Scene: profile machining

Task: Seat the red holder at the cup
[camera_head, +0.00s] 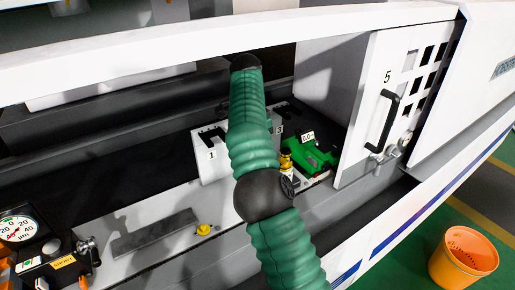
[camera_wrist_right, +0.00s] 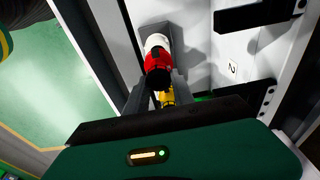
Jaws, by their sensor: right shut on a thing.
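The red holder (camera_wrist_right: 157,62), with a white end and a dark end, shows in the right wrist view. My right gripper (camera_wrist_right: 160,88) is shut on it, with one dark finger on each side. The holder and my right gripper are hidden behind my green arm in the head view. I cannot make out the cup for certain in either view. A grey block (camera_wrist_right: 187,40) stands close behind the holder's white end, and I cannot tell whether they touch. My left gripper is not in view.
A white panel marked 1 (camera_head: 211,155) and a green device (camera_head: 316,157) beside a yellow fitting (camera_head: 286,163) are inside the machine. The machine door (camera_head: 367,85) with a black handle is at the right. An orange bucket (camera_head: 463,258) stands on the floor.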

